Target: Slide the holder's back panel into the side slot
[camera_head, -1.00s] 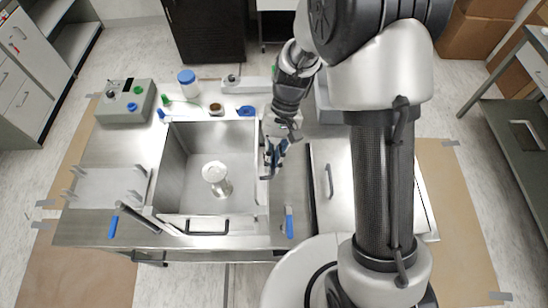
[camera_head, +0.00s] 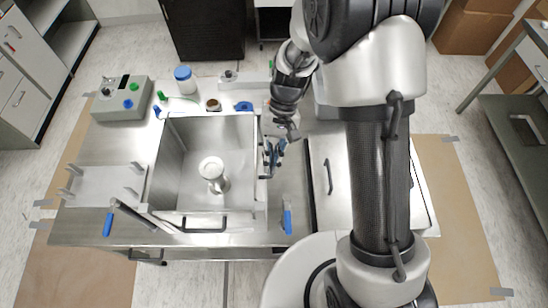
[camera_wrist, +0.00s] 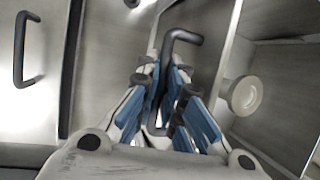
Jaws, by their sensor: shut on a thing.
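My gripper (camera_head: 272,153) is beside the right wall of an open steel box (camera_head: 205,119) in the head view. In the wrist view its blue-padded fingers (camera_wrist: 170,105) are shut on a bent black handle (camera_wrist: 183,38), which rises between them. The handle is beside a steel panel (camera_wrist: 222,45) that borders the open box. I cannot tell whether this panel is the holder's back panel or whether it sits in a slot. The fingers hide the lower part of the handle, and I cannot make out the side slot.
A pale round-topped part (camera_head: 212,172) stands inside the box. A closed steel lid with a black handle (camera_head: 327,177) lies right of my gripper. A posted plate (camera_head: 105,190) is at left. A control box (camera_head: 120,97) and a blue-capped jar (camera_head: 186,80) are behind.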

